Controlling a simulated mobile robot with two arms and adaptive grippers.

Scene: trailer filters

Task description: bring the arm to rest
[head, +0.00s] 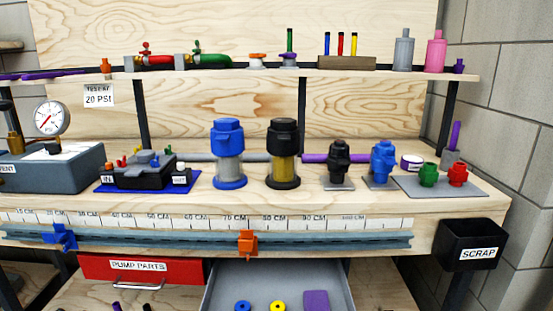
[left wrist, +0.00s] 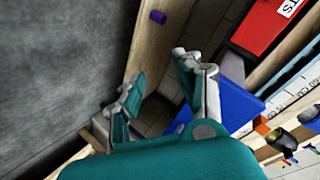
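My left gripper (left wrist: 160,80) shows in the left wrist view. Its two teal and grey fingers stand apart with a gap between them, and nothing is held there. It touches nothing that I can make out. Wooden boards, a red drawer (left wrist: 262,28) and a blue object (left wrist: 238,105) lie beyond it. Neither gripper shows in the head view, and my right gripper is in no view.
The wooden bench (head: 205,206) holds filters, fittings and a gauge (head: 51,118). An open grey drawer (head: 338,272) sticks out below it, beside the red pump parts drawer (head: 188,268). A black scrap bin (head: 470,245) hangs at the right.

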